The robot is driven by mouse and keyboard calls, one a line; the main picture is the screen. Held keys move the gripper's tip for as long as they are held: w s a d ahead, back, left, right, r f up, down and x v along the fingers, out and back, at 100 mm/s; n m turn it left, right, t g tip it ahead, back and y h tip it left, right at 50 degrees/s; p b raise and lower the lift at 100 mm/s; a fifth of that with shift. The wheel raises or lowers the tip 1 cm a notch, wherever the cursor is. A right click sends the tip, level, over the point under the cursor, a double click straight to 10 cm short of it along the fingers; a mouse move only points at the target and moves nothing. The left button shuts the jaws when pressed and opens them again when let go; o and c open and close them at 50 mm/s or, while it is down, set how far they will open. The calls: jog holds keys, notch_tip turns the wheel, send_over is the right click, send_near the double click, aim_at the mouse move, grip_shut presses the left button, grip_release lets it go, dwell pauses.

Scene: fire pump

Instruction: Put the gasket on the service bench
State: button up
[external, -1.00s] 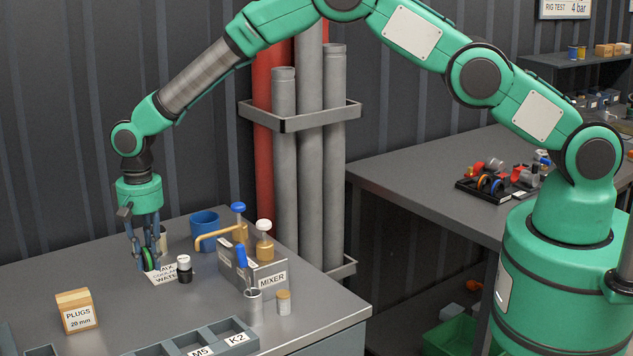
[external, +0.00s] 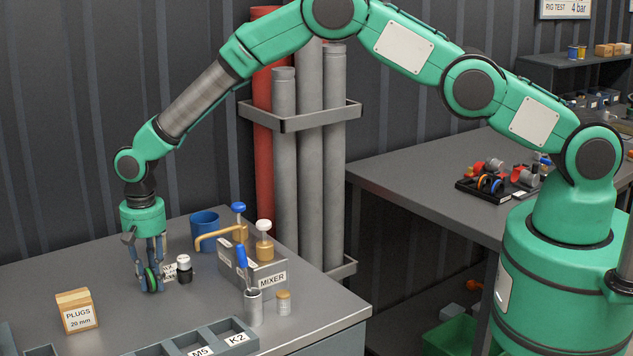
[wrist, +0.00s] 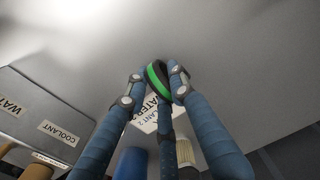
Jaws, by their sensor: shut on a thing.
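My gripper (external: 150,284) is shut on the gasket (external: 152,279), a green and black ring held upright between the fingers. It also shows in the wrist view (wrist: 158,88), gripped at the fingertips (wrist: 157,76). The gasket is low over the grey bench (external: 120,320) in the left foreground; I cannot tell whether it touches the surface. A second grey bench (external: 410,175) stands at the right. Neither bench shows a label naming it the service bench.
Close to my gripper are a small black jar with a white lid (external: 184,268) and a paper label (wrist: 150,115). The bench between gripper and PLUGS block is clear.

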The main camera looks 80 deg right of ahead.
aim_at(150, 269)
jog(key=shift+f, duration=0.15)
jog(key=o, duration=1)
notch_tip(150, 269, up, 12)
jog(key=shift+r, duration=0.15)
dwell(0.3)
dwell(0.7)
